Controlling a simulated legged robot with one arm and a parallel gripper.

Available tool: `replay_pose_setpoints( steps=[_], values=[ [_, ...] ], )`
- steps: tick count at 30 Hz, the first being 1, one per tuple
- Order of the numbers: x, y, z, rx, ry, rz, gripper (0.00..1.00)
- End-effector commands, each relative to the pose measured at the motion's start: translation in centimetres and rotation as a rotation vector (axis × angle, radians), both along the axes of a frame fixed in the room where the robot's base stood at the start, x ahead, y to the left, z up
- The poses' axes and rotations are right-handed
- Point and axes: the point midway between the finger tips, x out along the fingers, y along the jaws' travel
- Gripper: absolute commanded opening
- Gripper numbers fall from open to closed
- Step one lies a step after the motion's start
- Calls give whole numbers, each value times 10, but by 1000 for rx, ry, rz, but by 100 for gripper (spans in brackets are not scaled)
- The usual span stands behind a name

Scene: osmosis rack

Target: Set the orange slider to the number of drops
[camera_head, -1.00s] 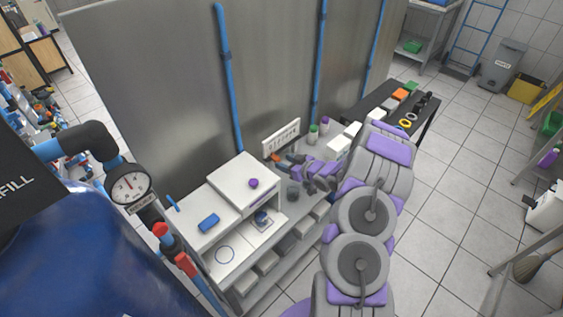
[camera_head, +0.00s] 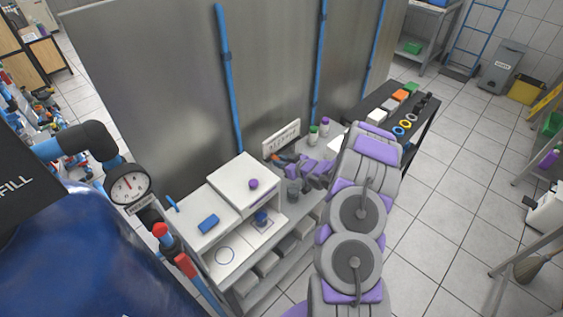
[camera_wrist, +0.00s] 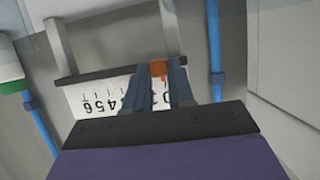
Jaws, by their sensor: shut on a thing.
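The white number scale (camera_head: 281,139) stands upright against the grey wall panel at the back of the bench. In the wrist view the scale (camera_wrist: 90,98) appears upside down, with 4, 5 and 6 left of my fingers. The orange slider (camera_wrist: 159,69) is on the dark rail (camera_wrist: 120,72) along the scale. My gripper (camera_wrist: 160,85) is shut on the slider, and its fingers cover part of the numbers, so the exact setting cannot be read. In the head view my gripper (camera_head: 279,158) is just in front of the scale. I cannot make out any drops.
Bottles with green (camera_head: 313,133) and purple caps stand right of the scale. A black table (camera_head: 412,130) holds rings and blocks. Blue pipes run up the wall panel.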

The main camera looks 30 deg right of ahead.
Motion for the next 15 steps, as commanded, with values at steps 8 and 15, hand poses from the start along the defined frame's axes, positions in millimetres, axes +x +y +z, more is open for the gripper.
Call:
replay_pose_setpoints(
  steps=[8, 15],
  values=[
    [0, 0, 0, 0, 0, -1, 0],
    [0, -1, 0, 0, 0, -1, 0]
  ],
)
